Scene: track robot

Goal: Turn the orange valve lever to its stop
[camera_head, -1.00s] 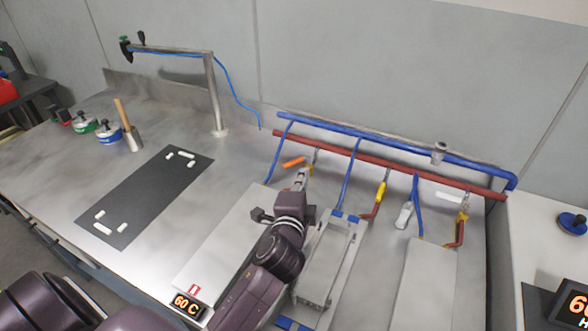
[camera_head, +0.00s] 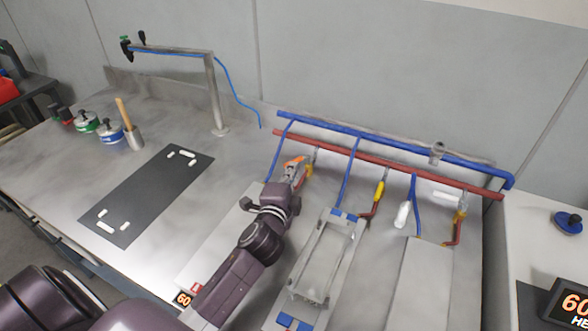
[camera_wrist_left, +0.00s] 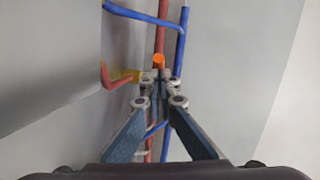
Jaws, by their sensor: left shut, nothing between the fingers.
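The orange valve lever (camera_head: 294,161) shows in the head view on the pipework at the back of the bench, below the red pipe. In the left wrist view the orange end of the lever (camera_wrist_left: 158,61) sits just beyond the fingertips. My left gripper (camera_head: 293,176) is at the lever and partly covers it; its fingers (camera_wrist_left: 159,80) are shut with nothing between them. I cannot tell whether the fingertips touch the lever. My right gripper is not in view.
A blue pipe (camera_head: 396,142) and a red pipe (camera_head: 405,170) run along the back. A yellow lever (camera_head: 379,190) and a white lever (camera_head: 445,196) are to the right. A metal frame (camera_head: 349,240) stands right of my arm. A black mat (camera_head: 150,190) lies left.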

